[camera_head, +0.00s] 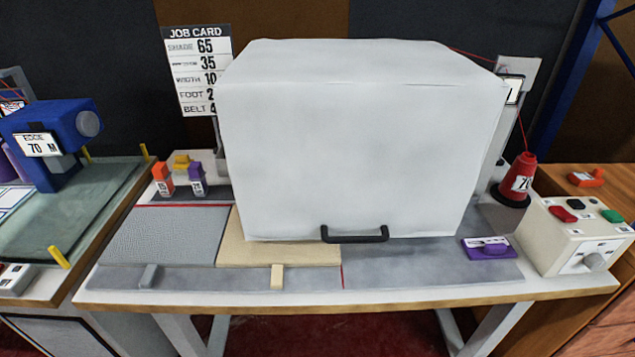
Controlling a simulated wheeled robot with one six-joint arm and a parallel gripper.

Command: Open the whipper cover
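The whipper cover (350,150) is a large light-grey box on the work table, and it looks closed. A dark handle (355,235) sits at the bottom of its front face, just above the table top. The cover hides most of the machine under it. My gripper is not in view.
A tan rug piece (250,247) and a grey piece (175,234) lie left of the handle. A purple block (489,248), a red thread cone (520,178) and a button box (573,237) stand to the right. A job card (197,75) stands behind.

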